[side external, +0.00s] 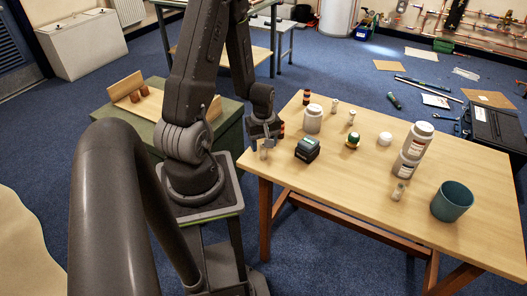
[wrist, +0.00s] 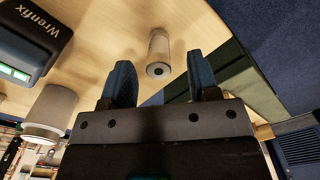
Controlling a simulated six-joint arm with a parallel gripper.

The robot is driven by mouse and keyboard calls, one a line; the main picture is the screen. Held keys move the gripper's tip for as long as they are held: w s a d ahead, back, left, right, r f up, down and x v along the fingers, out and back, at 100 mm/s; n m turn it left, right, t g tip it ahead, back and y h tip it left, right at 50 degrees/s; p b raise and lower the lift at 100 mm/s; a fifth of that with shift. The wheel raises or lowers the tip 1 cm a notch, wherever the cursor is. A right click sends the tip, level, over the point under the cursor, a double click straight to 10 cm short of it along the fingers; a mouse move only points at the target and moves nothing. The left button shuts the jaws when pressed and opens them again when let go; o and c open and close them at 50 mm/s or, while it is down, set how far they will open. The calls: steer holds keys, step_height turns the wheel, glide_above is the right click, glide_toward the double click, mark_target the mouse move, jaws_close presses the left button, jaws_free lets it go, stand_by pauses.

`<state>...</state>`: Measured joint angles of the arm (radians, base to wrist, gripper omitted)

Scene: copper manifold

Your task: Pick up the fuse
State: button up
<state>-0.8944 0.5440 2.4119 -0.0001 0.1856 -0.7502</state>
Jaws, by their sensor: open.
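A small pale cylinder with a grey end, which looks like the fuse (wrist: 159,52), stands on the table in the wrist view, just beyond and between the fingertips. My gripper (wrist: 160,82) is open, with two dark blue fingers apart and nothing between them. In the side external view my gripper (side external: 266,137) hangs low over the table's left edge. The likely fuse (side external: 264,153) shows just below it, partly hidden by the fingers.
A dark Wrenfix box (side external: 307,150) sits right of my gripper. A white jar (side external: 313,119) stands behind it. The table's front middle (side external: 335,185) is clear.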

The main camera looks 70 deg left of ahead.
mark_target(263, 151)
steer(key=shift+f, duration=1.95)
steer(key=c, duration=1)
steer(key=shift+r, duration=0.1)
step_height(263, 151, up, 10)
steer(key=shift+f, duration=0.1)
